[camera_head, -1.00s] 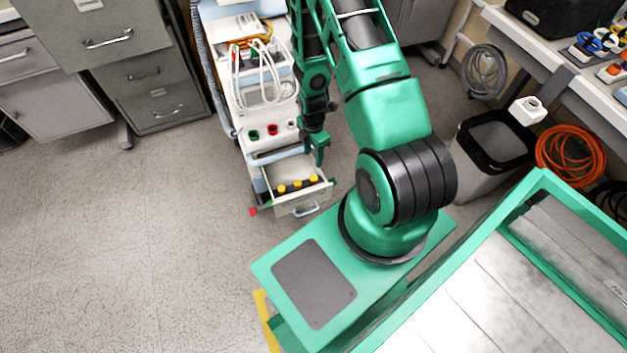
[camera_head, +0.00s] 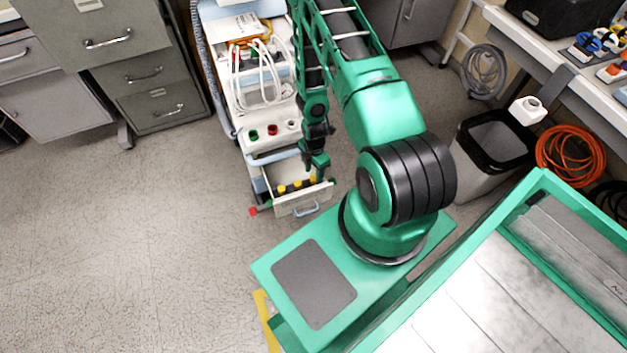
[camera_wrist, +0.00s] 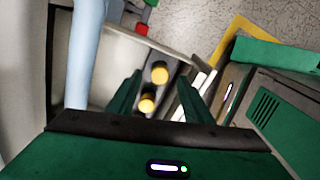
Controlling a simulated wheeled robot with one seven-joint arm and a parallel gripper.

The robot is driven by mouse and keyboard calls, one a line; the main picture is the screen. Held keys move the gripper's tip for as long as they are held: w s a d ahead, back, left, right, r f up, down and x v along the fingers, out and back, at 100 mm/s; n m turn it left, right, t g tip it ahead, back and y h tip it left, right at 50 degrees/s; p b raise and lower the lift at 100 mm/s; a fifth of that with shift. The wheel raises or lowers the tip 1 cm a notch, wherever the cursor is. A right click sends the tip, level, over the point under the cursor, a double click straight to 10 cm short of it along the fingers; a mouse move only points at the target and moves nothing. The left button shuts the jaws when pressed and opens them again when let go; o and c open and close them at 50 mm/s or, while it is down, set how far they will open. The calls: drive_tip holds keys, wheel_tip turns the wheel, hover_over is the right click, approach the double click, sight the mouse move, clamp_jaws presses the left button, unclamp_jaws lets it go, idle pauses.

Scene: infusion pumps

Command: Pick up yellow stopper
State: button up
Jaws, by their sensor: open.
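Yellow stoppers (camera_head: 297,184) stand in a row inside an open white drawer (camera_head: 290,207) low on the cart. Two yellow stoppers with dark bodies, a farther one (camera_wrist: 160,72) and a nearer one (camera_wrist: 147,103), show in the wrist view. My gripper (camera_head: 316,172) is over the right end of the drawer, by the rightmost stopper. In the wrist view my gripper (camera_wrist: 159,80) is open, with the two stoppers appearing between its fingers. Nothing is held. The depth between fingertips and stoppers is unclear.
A light blue bar (camera_wrist: 85,50) crosses the left of the wrist view, and the cart's blue handle (camera_head: 270,157) is above the drawer. A black bin (camera_head: 495,140) stands to the right. The floor to the left is clear.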

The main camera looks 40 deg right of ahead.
drive_tip(key=shift+f, duration=1.15)
clamp_jaws()
drive_tip(key=shift+r, duration=0.1)
drive_tip(key=shift+r, duration=0.4)
wheel_tip(320, 180, up, 3)
drive_tip(key=shift+r, duration=0.2)
drive_tip(key=s+a+r, duration=0.2)
drive_tip(key=a+r, duration=0.4)
drive_tip(key=a, duration=0.5)
drive_tip(key=shift+a+r, duration=0.3)
drive_tip(key=shift+r, duration=0.05)
